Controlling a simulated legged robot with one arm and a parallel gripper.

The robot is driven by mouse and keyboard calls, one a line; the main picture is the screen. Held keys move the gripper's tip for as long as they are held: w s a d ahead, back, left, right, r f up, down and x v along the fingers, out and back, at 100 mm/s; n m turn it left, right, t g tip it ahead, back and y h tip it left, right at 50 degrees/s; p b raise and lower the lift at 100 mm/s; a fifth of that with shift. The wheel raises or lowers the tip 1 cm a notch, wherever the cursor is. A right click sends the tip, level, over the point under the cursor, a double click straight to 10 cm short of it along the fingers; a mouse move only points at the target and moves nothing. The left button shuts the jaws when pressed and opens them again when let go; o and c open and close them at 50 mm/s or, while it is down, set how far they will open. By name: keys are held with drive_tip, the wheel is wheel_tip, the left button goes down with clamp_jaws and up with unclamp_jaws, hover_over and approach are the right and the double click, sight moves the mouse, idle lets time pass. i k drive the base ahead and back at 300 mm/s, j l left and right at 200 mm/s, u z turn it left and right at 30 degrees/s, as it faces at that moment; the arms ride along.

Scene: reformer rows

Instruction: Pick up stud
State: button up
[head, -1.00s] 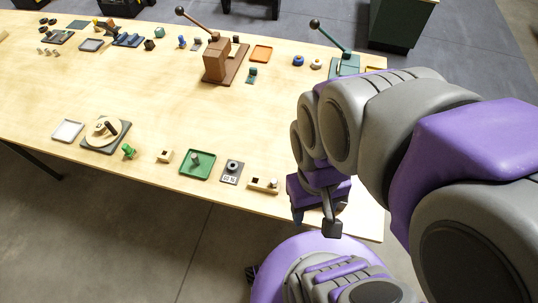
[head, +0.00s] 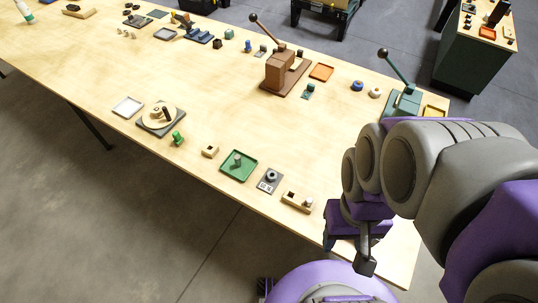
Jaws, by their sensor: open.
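A small grey upright peg (head: 238,160), which looks like a stud, stands in the green tray (head: 247,174) near the front edge of the table. A pale wooden block (head: 291,199) to its right has a dark square hole and a small light peg-like piece at its right end. I cannot tell for sure which of these pieces is the stud. My gripper (head: 349,255) is open and hangs at the table's front edge, to the right of the wooden block and apart from it. Its fingers are partly hidden by my arm.
A dark plate with a round ring (head: 271,176) lies between the tray and the block. A small wooden cube (head: 210,151), a green piece (head: 177,138) and a round turntable (head: 157,115) stand further left. Lever presses (head: 281,72) stand behind. The table middle is clear.

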sight(308, 201)
drive_tip(key=k+z, duration=0.1)
drive_tip(key=k, duration=0.55)
drive_tip(key=j+z, duration=0.1)
drive_tip(key=z, duration=0.85)
drive_tip(key=j+z, duration=0.15)
drive_tip(key=z, duration=0.35)
drive_tip(key=k+j, duration=0.1)
drive_tip(key=j, duration=0.3)
drive_tip(key=k+j, duration=0.1)
drive_tip(key=j, duration=0.3)
drive_tip(key=k+j, duration=0.1)
drive_tip(key=j, duration=0.3)
drive_tip(key=k+j, duration=0.1)
drive_tip(key=j, duration=0.25)
drive_tip(key=k+j, duration=0.1)
drive_tip(key=j, duration=0.3)
drive_tip(key=z, duration=0.05)
